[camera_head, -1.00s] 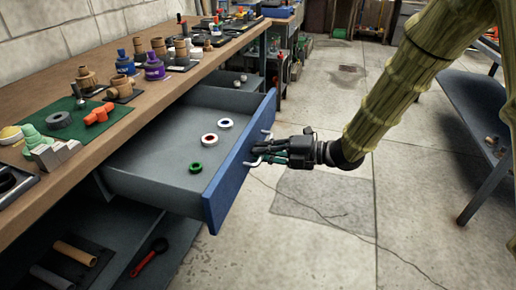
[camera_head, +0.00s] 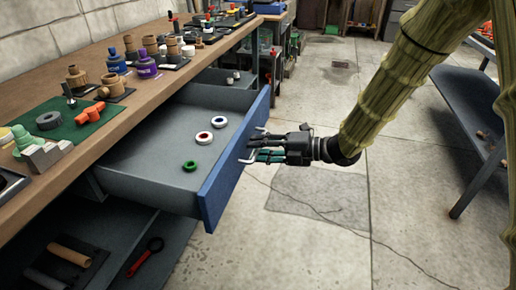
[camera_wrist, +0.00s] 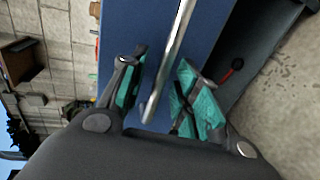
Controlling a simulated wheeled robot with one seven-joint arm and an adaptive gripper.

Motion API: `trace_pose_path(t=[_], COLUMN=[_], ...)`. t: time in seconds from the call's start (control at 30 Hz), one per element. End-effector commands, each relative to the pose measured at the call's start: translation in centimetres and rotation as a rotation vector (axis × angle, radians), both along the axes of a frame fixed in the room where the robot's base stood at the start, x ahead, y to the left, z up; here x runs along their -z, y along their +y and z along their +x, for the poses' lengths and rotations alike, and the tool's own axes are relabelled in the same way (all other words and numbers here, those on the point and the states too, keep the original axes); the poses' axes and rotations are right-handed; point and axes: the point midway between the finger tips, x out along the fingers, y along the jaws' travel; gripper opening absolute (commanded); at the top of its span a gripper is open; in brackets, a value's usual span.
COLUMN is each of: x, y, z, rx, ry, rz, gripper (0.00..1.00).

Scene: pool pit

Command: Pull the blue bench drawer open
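The blue bench drawer (camera_head: 236,158) stands far out from under the bench top, with its grey inside showing. Its pale metal handle (camera_head: 246,160) is on the blue front, and the bar also shows in the wrist view (camera_wrist: 172,55). My gripper (camera_head: 258,153) is at the handle, outside the drawer front. In the wrist view my gripper's green-padded fingers (camera_wrist: 162,88) are apart, with the bar running between them and gaps visible beside it. Several rings lie in the drawer, among them a green one (camera_head: 190,166) and a red-centred one (camera_head: 204,137).
The wooden bench top (camera_head: 130,122) holds fittings, purple jars and a green mat (camera_head: 62,132). A lower shelf (camera_head: 160,245) holds tubes and a red-handled tool. A blue-grey table (camera_head: 470,105) stands right. Concrete floor between is clear.

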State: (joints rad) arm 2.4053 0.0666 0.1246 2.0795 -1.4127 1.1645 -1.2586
Motion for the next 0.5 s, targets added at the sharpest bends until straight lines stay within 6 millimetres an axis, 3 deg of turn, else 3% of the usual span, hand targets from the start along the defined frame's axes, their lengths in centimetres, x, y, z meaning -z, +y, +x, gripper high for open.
trace_pose_path(t=[0.5], x=[-1.8], y=[-8.3], z=[-1.9], rx=[0.003], ry=[-0.001], rz=[0.0], gripper=[0.32])
